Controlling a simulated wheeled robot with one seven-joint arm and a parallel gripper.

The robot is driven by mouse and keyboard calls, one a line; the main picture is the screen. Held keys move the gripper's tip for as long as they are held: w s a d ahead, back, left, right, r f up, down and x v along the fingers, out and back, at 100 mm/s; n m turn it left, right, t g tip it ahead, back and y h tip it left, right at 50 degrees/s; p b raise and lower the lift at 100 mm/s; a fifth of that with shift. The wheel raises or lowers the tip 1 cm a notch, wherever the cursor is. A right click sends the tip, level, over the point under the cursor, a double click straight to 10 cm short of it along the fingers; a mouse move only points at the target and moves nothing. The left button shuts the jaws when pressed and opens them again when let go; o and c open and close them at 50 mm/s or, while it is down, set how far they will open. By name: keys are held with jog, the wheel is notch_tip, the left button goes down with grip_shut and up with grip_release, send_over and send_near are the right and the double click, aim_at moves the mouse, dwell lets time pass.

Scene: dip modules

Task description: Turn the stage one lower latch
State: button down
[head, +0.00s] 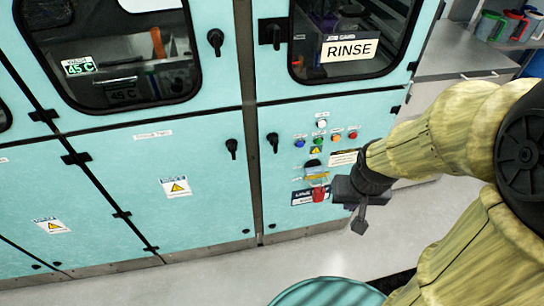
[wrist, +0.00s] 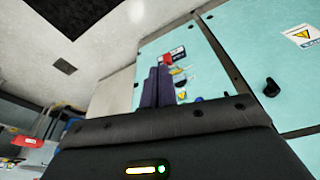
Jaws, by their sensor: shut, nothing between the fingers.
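Two black lower latches show on the teal cabinet in the head view. One latch (head: 232,148) is on the left lower door; the other latch (head: 272,142) is at the left edge of the control panel. I cannot read which is stage one. A black latch also shows in the wrist view (wrist: 271,87), right of my fingers and apart from them. My gripper (head: 359,220) is right of both latches in the head view, in front of the cabinet's right side. Its fingers (wrist: 157,87) are together and empty in the wrist view.
Upper doors have black latches (head: 216,42) and a RINSE sign (head: 350,48). The control panel holds several buttons (head: 321,124) and a red switch (head: 319,193) near my gripper. A round teal object (head: 328,292) stands at the bottom.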

dwell(0.3)
jog(key=w+a+f+m+t+y+b, duration=0.3)
jog(key=w+f+m+t+b, duration=0.3)
jog(key=w, duration=0.4)
jog(key=w+a+f+m+t+y+b, duration=0.3)
jog(key=w+f+m+t+y+b, duration=0.3)
jog(key=w+f, duration=0.3)
jog(key=shift+w+a+f+t, duration=0.15)
jog(key=shift+w+a+t, duration=0.2)
jog(key=shift+t, duration=0.15)
jog(key=w+a+p, duration=0.1)
jog(key=w+a, duration=0.6)
jog(key=a, duration=0.1)
jog(key=shift+w+a, duration=0.35)
